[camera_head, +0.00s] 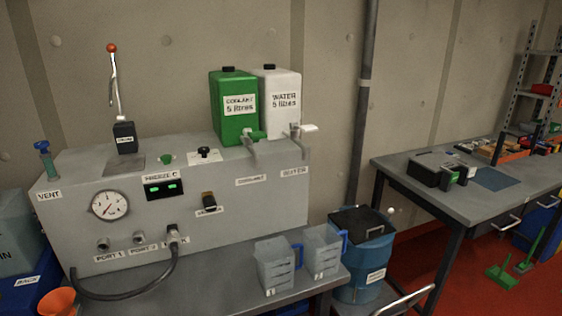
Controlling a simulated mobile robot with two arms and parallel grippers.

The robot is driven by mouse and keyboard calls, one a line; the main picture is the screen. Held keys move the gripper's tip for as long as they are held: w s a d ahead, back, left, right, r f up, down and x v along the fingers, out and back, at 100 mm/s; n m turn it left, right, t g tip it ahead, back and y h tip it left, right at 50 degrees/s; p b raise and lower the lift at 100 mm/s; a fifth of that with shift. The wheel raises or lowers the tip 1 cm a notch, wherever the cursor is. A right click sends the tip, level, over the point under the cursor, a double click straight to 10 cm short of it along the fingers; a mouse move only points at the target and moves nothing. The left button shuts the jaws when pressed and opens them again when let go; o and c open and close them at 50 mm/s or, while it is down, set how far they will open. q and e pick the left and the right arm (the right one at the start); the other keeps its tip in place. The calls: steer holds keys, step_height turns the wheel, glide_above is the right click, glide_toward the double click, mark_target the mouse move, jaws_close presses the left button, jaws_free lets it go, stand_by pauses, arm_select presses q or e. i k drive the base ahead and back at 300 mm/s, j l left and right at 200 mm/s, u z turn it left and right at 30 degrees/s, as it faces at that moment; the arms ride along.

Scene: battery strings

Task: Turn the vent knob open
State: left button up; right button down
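The vent knob (41,146) is a blue handle on top of a greenish stem at the left end of the grey machine (240,208). A "VENT" label (49,195) is on the machine's front face just below it. The knob stands upright; I cannot tell from this view whether it is open or closed. Neither of my grippers shows in the head view, and nothing touches the knob.
A lever with a red ball (112,48) rises right of the knob. Green coolant (233,120) and white water (285,85) containers stand at the machine's right end. Clear jugs (275,266) sit on the bench in front. An orange funnel (57,302) is at lower left.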

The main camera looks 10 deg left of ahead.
mark_target(42, 145)
steer(key=k+u, duration=0.15)
steer(key=u, duration=1.4)
